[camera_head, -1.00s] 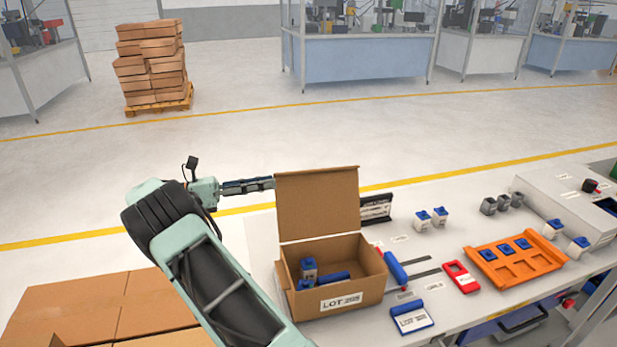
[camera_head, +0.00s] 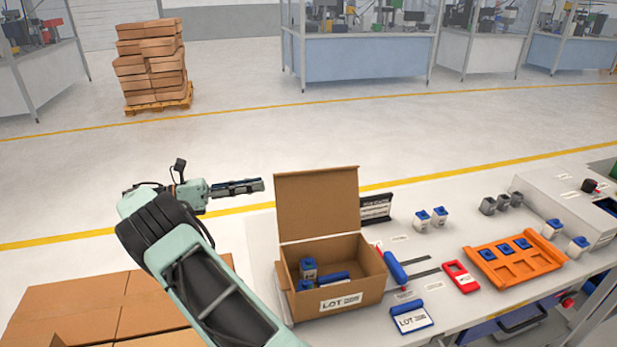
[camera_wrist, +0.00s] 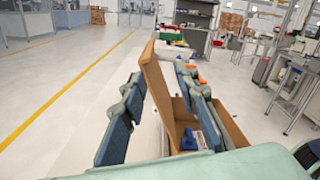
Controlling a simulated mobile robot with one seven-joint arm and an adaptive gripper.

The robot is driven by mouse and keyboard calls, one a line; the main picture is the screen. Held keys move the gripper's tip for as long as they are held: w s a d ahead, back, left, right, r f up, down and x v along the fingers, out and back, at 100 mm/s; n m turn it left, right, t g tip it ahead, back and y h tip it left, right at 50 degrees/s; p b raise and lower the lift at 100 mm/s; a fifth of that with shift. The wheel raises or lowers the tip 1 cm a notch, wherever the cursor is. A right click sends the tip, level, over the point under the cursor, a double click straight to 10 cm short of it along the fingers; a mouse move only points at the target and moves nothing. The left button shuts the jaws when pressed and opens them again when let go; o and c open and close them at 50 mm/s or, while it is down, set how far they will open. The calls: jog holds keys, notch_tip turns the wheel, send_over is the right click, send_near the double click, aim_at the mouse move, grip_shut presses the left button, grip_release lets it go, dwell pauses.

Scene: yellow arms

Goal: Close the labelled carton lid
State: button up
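The brown carton (camera_head: 365,289) stands on the table with a white LOT label (camera_head: 341,302) on its front. Its lid (camera_head: 316,204) stands upright along the back edge, so the carton is open. Blue-topped parts and a blue cylinder (camera_head: 333,279) lie inside. My gripper (camera_head: 262,185) is left of the lid at about its upper-edge height, fingers pointing right, apparently just clear of it. In the wrist view my two fingers (camera_wrist: 160,80) are spread apart, and the lid (camera_wrist: 156,85) shows between them, beyond the fingers. Nothing is held.
Large closed boxes (camera_head: 75,305) are at lower left. The floor behind my gripper is clear.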

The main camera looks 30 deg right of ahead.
jog(key=shift+v, duration=2.65)
